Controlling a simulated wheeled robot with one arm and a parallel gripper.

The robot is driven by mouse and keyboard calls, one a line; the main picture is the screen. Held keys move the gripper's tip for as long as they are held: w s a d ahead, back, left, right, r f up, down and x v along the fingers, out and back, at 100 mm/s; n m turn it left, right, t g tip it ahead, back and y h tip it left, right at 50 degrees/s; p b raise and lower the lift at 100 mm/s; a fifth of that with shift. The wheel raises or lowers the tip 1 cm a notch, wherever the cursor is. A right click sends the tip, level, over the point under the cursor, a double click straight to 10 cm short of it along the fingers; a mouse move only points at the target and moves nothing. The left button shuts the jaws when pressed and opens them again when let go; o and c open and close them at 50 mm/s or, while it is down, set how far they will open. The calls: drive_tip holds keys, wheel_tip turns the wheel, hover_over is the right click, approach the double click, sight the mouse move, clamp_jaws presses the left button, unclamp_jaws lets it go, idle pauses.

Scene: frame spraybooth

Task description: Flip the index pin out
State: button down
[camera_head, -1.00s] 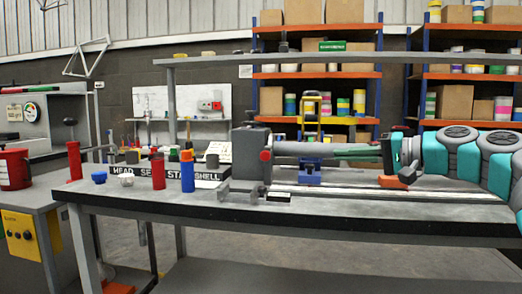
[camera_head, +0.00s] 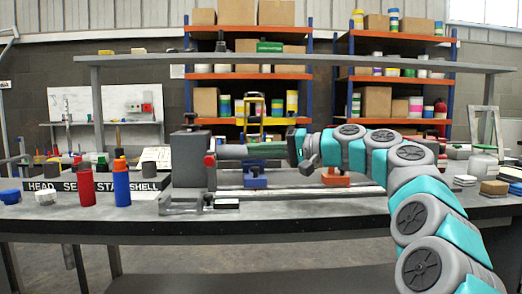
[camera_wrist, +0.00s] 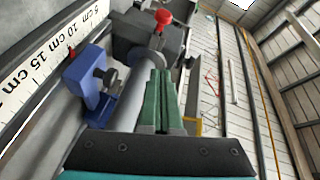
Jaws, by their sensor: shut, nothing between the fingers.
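A dark grey headstock (camera_head: 190,160) stands on the bench-top rails. A small red knob (camera_head: 209,160) shows on its right side. In the wrist view the headstock (camera_wrist: 140,38) is at the top, with a red ball knob (camera_wrist: 163,17) on it. I cannot tell for certain which red part is the index pin. My gripper (camera_wrist: 160,76) has green fingers, shut together with nothing between them. They point toward the headstock alongside the grey spindle tube (camera_wrist: 128,105), apart from the red knob. In the head view the fingers are mostly hard to make out beside the tube.
A blue clamp block (camera_wrist: 88,78) sits beside the tube along a centimetre scale (camera_wrist: 35,65). An orange block (camera_head: 335,178) lies farther right on the rails. A red bottle (camera_head: 85,183) and a blue bottle (camera_head: 121,184) stand left of the headstock. A shelf (camera_head: 290,58) runs above.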

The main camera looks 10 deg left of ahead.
sight(213, 158)
drive_tip(key=shift+s+a+f, duration=0.3)
drive_tip(key=shift+s+a, duration=0.05)
drive_tip(key=shift+a, duration=0.95)
drive_tip(key=shift+s+a+f, duration=0.25)
drive_tip(key=shift+s+a, duration=0.1)
drive_tip(key=shift+a, duration=1)
drive_tip(key=shift+s+a+f, duration=0.3)
drive_tip(key=shift+s+a, duration=0.05)
drive_tip(key=shift+a, duration=0.95)
drive_tip(key=shift+s+d+b, duration=0.15)
drive_tip(key=shift+s+b, duration=0.15)
drive_tip(key=shift+s, duration=0.25)
drive_tip(key=shift+s+d+b, duration=0.15)
drive_tip(key=shift+s+b, duration=0.1)
drive_tip(key=shift+s, duration=0.3)
